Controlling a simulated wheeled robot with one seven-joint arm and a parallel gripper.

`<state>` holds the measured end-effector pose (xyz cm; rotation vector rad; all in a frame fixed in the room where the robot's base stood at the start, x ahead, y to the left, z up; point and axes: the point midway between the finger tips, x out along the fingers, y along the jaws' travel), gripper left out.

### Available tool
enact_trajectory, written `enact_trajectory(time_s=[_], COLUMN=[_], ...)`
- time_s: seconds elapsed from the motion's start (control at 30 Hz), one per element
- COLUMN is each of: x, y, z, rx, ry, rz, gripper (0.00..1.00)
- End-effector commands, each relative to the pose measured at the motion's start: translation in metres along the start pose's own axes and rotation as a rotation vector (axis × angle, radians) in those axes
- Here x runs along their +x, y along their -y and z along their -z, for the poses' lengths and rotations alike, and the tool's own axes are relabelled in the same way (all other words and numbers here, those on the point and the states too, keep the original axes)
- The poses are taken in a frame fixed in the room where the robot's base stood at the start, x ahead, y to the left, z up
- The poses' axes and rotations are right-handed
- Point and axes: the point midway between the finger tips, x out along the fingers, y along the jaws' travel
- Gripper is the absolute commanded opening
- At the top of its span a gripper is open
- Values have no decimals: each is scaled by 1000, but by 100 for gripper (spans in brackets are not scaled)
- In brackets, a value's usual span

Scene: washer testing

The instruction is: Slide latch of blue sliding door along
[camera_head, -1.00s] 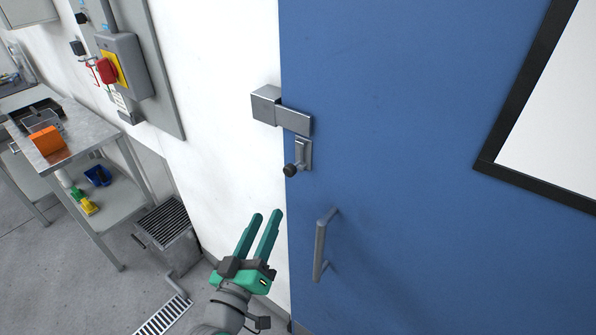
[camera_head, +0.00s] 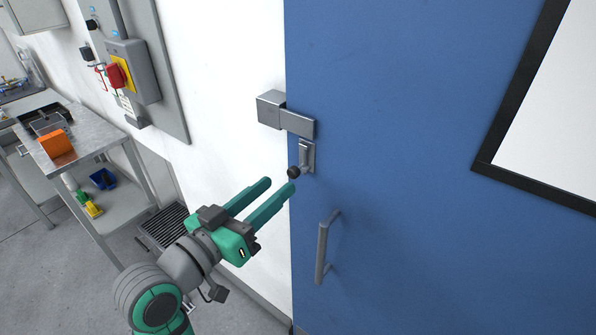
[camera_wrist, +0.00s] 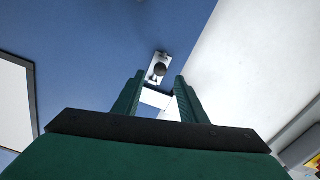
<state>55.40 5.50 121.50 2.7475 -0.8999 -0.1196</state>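The blue sliding door (camera_head: 400,120) fills the right of the head view, with a long grey handle (camera_head: 323,247) on it. Its latch (camera_head: 305,158) is a small metal plate with a lever ending in a black knob (camera_head: 293,172), below a metal bracket (camera_head: 297,122) at the door's left edge. My gripper (camera_head: 279,187) has green fingers, parted with nothing between them. The fingertips are just below and left of the knob in the head view. In the wrist view the knob (camera_wrist: 159,69) shows beyond and between the fingertips (camera_wrist: 158,80); contact is not visible.
A grey metal box (camera_head: 270,108) is fixed on the white wall beside the door. Left are a switch box with a red knob (camera_head: 117,76) and a steel table (camera_head: 88,140) with an orange item (camera_head: 57,144). A whiteboard (camera_head: 560,110) hangs on the door.

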Motion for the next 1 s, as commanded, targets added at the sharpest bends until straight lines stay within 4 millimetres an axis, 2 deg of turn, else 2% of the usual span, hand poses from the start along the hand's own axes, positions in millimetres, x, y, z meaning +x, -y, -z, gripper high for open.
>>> enact_trajectory(time_s=[0.2,0.4,0.6,0.83,0.87,1.0], x=[40,64,72,73,73,73], y=[0,1,2,2,2,2], z=[0,0,0,1,0,0], rx=[0,-1,0,0,0,0], ry=[1,-1,-2,-2,-2,-2], rz=[-2,1,4,5,5,4], gripper=[38,38,38,38,36,2])
